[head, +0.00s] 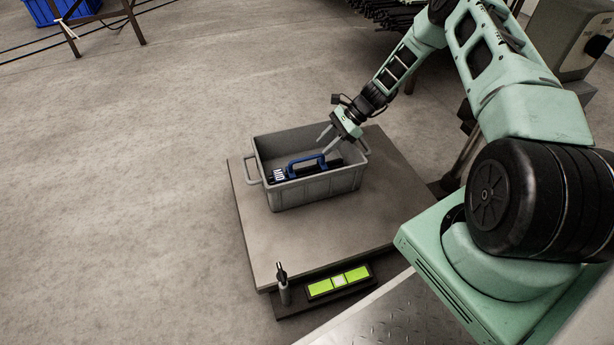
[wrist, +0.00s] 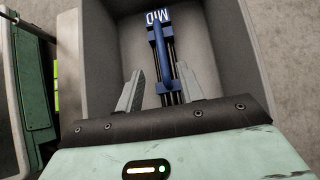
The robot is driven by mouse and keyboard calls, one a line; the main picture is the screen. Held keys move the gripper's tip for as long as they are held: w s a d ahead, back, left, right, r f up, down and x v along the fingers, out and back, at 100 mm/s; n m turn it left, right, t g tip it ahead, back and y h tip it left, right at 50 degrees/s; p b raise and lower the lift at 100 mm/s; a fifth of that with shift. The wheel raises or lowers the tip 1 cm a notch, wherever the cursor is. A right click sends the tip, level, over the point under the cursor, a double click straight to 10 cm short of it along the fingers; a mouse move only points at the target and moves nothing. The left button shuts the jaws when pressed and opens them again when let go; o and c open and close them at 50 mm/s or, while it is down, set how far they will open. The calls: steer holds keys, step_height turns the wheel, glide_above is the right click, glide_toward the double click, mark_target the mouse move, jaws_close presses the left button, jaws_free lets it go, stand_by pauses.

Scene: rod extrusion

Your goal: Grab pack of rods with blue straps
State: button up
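The pack of rods (head: 324,171) lies in a grey bin (head: 315,189) and has blue straps with a raised blue handle (head: 306,160). A blue label with white lettering (wrist: 157,16) is at its far end in the wrist view. My gripper (head: 329,142) is over the right part of the bin, by the near end of the pack. In the wrist view my gripper (wrist: 158,88) is open, its two fingers apart on either side of the pack's line. Nothing shows between the fingers as held. The pack's near end is partly hidden by my gripper.
The bin stands on a grey-brown table (head: 262,226); its walls rise around the pack, with free floor inside beside it.

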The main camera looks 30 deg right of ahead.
mark_target(303, 161)
steer(key=b+x, duration=0.1)
steer(key=x, duration=0.3)
steer(key=shift+a+f+b, duration=0.1)
steer(key=shift+f+b, duration=0.15)
steer(key=shift+b, duration=0.15)
steer(key=b+x, duration=0.1)
steer(key=x, duration=0.1)
steer(key=b+x, duration=0.3)
steer(key=shift+w+a, duration=0.3)
steer(key=shift+a, duration=0.25)
steer(key=shift+r, duration=0.15)
jaws_close()
